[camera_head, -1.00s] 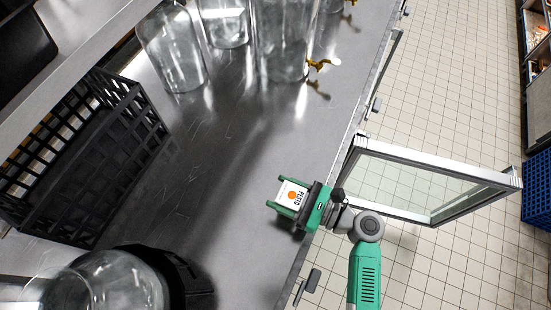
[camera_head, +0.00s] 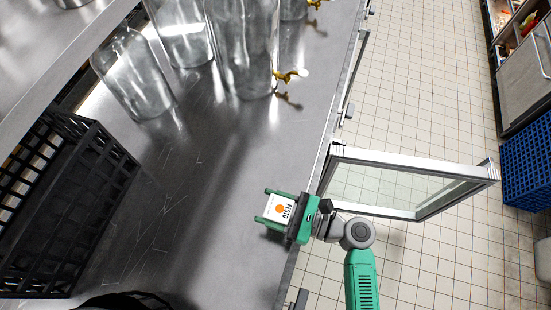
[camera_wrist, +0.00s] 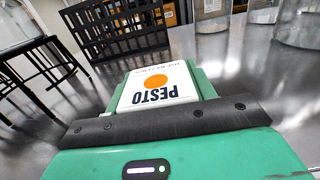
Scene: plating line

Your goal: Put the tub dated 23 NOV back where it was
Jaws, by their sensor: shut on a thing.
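My gripper (camera_head: 268,207) is shut on a white tub (camera_head: 280,209), one green finger on each side of it. The tub's face reads PESTO and bears an orange dot. It also shows in the wrist view (camera_wrist: 157,86), with the word upside down. A small line of print runs along its far edge, too small to read surely. The gripper is over the right part of the steel counter (camera_head: 190,190), near its front edge. I cannot tell how far the tub is above the counter.
A glass door (camera_head: 400,185) stands open from the counter's front, close to my arm. Black crates (camera_head: 85,180) are at the left. Clear glass jars (camera_head: 240,50), some with brass taps, stand at the back. The counter's middle is clear. A blue crate (camera_head: 527,165) is across the aisle.

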